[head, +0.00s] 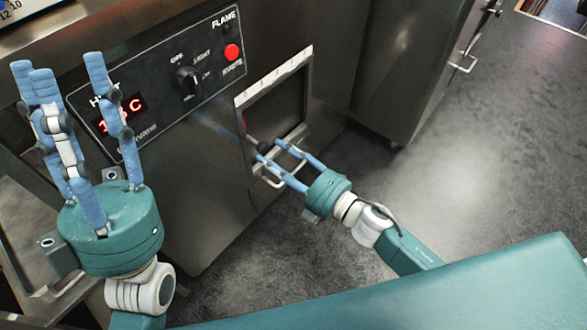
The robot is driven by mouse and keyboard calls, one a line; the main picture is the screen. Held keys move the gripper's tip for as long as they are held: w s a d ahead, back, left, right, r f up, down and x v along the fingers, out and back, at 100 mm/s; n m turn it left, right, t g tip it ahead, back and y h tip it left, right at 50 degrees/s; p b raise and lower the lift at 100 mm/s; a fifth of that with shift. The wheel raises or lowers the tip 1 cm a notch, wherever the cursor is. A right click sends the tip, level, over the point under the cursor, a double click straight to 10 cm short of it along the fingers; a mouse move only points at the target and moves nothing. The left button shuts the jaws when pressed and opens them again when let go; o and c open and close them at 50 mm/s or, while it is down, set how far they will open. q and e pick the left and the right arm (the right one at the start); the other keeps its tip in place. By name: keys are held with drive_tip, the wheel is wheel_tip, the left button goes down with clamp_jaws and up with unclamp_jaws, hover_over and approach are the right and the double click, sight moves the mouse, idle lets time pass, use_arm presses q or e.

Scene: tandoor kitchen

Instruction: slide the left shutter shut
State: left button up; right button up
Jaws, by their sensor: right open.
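A framed shutter opening (242,125) with a pale marked strip along its top is set low in the steel front. A pale bar handle (290,180) shows at its lower edge, partly behind my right gripper (271,152). The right gripper's blue fingers are spread and reach to the lower part of the opening, near a dark knob; I cannot tell whether they touch it. How far the shutter is across the opening is unclear. My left gripper (66,64) is open and empty, fingers pointing up in front of the control panel.
The control panel (165,95) has a dial (187,78), a red button (231,52) and a lit red display (121,111). A steel cabinet (410,65) with a handle stands at the back right. The grey floor (470,150) right of my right arm is clear.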

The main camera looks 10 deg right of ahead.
drive_tip(key=v, duration=0.7)
drive_tip(key=shift+s, duration=0.1)
